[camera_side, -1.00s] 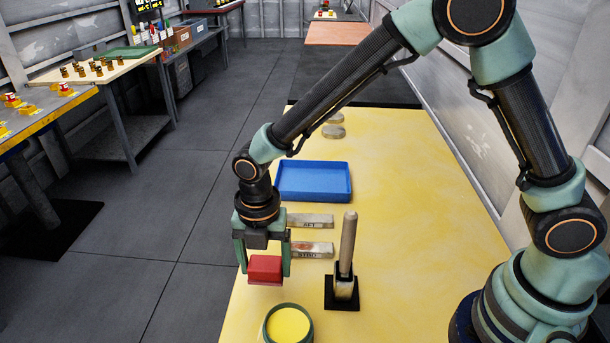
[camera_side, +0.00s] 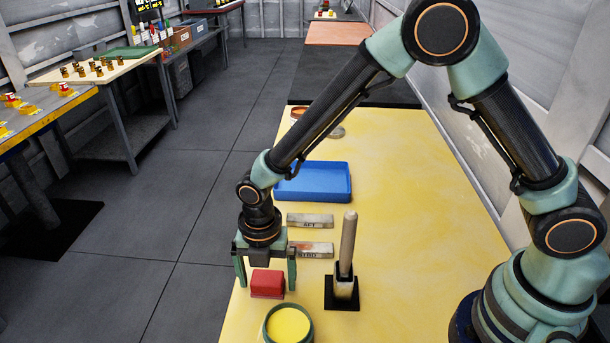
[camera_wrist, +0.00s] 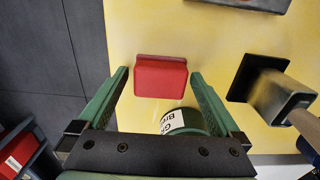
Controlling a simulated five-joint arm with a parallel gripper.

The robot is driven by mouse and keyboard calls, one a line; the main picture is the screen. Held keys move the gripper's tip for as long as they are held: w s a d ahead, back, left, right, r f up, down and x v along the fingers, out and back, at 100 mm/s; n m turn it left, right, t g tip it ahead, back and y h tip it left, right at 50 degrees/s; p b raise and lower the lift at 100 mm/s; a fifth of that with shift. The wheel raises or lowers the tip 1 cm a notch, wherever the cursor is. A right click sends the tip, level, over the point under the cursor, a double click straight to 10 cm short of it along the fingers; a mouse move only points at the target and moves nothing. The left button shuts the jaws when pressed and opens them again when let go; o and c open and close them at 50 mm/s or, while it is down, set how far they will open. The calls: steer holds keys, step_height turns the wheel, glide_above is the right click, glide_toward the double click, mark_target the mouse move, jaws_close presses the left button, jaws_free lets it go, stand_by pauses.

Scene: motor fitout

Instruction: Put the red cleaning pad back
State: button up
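The red cleaning pad (camera_side: 267,284) sits on the yellow bench near its left edge, behind the round green-rimmed tin with a yellow top (camera_side: 288,325). My gripper (camera_side: 265,285) is open around the pad, pointing down. In the wrist view the pad (camera_wrist: 161,77) lies between the fingertips (camera_wrist: 160,76), with a gap on each side. It looks apart from both fingers. The tin (camera_wrist: 185,121) is partly hidden behind the right finger there.
A black holder with an upright wooden handle (camera_side: 347,245) stands to the right. Two metal label plates (camera_side: 310,220) (camera_side: 312,250) and an empty blue tray (camera_side: 313,182) lie farther back. The bench's right side is clear. The floor drops away on the left.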

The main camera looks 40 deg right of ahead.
mark_target(267, 277)
steer(key=shift+r, duration=0.1)
step_height(267, 277, up, 12)
steer(key=s+d+r+m+t, duration=0.2)
steer(key=d+r+m, duration=0.4)
steer(key=d+m, duration=0.5)
steer(key=s+d+r+m+t, duration=0.3)
steer(key=s+d+r+m, duration=0.2)
steer(key=d+m, duration=0.6)
steer(key=r+m, duration=0.1)
steer(key=m, duration=0.4)
steer(key=shift+s+t, duration=0.25)
steer(key=shift+t, duration=0.05)
